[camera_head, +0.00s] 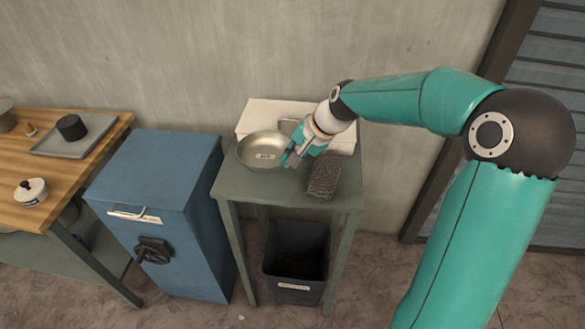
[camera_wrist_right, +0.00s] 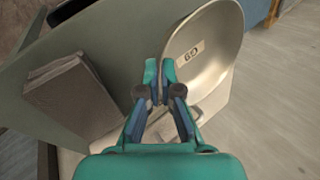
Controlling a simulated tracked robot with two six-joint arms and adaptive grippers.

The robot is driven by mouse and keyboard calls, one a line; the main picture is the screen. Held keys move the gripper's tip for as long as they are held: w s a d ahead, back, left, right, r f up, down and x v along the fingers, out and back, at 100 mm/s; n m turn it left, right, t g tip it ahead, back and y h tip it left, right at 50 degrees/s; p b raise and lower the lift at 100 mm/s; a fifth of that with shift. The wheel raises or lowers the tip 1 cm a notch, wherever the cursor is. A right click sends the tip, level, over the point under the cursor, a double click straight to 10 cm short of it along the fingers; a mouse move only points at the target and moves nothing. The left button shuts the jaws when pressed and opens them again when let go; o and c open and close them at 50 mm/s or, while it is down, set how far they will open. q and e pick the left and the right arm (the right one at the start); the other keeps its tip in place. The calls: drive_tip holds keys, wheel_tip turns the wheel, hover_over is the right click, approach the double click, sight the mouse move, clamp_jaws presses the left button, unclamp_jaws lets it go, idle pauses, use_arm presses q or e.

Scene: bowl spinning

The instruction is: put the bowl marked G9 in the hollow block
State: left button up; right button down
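The bowl marked G9 (camera_head: 251,151) is shallow, round and silvery, at the left of the small grey-green table. Its label reads G9 in the right wrist view (camera_wrist_right: 187,53). My right gripper (camera_head: 288,158) is at its right rim. In the right wrist view the fingertips (camera_wrist_right: 159,70) are close together on either side of the rim and look shut on it. I cannot tell whether the bowl is lifted off the table. A dark, squat, round block (camera_head: 72,127) sits on a grey tray at the left; I cannot see clearly if it is hollow. My left gripper is not in view.
A pale box (camera_head: 258,112) stands behind the bowl. A dark rough slab (camera_head: 324,177) lies right of it on the small table (camera_head: 300,200). A blue cabinet (camera_head: 160,170) stands between this and the wooden bench (camera_head: 85,165). The bench bears the tray (camera_head: 95,142) and a white pot (camera_head: 31,192).

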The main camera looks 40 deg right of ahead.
drive_tip(key=shift+f, duration=2.25)
drive_tip(key=c, duration=1.8)
unclamp_jaws()
drive_tip(key=shift+c, duration=0.2)
drive_tip(key=o, duration=0.5)
drive_tip(key=shift+r, duration=0.1)
